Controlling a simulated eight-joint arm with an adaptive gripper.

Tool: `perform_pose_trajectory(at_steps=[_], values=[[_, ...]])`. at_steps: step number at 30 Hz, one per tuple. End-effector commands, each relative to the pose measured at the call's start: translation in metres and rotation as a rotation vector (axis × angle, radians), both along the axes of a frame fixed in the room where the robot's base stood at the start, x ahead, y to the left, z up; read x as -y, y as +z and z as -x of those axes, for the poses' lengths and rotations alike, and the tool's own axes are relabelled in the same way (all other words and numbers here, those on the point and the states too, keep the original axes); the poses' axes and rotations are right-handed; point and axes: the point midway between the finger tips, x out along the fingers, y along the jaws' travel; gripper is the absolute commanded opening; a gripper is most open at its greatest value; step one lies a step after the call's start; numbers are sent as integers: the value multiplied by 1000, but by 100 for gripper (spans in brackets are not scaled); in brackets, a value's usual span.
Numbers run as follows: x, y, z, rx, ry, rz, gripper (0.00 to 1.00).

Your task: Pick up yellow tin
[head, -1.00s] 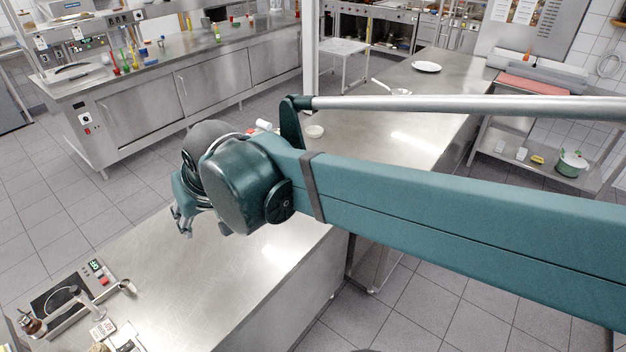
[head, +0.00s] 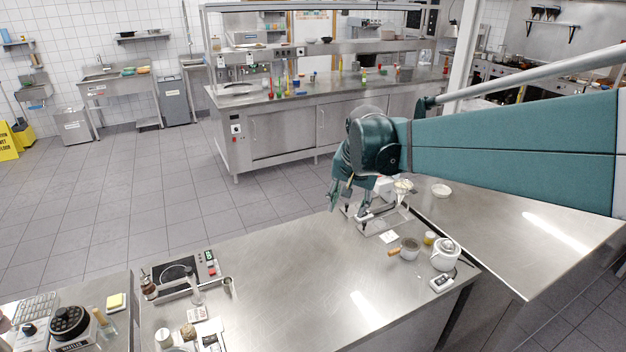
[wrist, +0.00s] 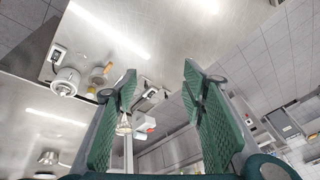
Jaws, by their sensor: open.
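A small yellow tin (head: 429,238) stands on the steel counter, between a wooden-handled pan (head: 409,249) and a white lidded pot (head: 445,256). In the wrist view a small yellow thing, which looks like the tin (wrist: 91,92), shows left of my fingers, beside the pot (wrist: 66,83). My gripper (head: 348,206) is above the counter's far edge, to the left of the tin and apart from it. Its green-padded fingers (wrist: 158,72) are spread, with nothing held between them.
A steel stand (head: 383,222) with a white filter cone is close beside my gripper. A small digital device (head: 442,282) lies in front of the pot. A hot plate (head: 180,272) stands at the left. The middle of the counter (head: 290,270) is clear.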

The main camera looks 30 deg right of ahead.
Motion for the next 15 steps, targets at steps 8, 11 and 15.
perform_pose_trajectory(at_steps=[8,11,15], values=[[57,-18,-28,-33,-154,-46,41],[77,-25,-36,-45,-211,-63,41],[107,-38,-46,-61,-288,-86,41]])
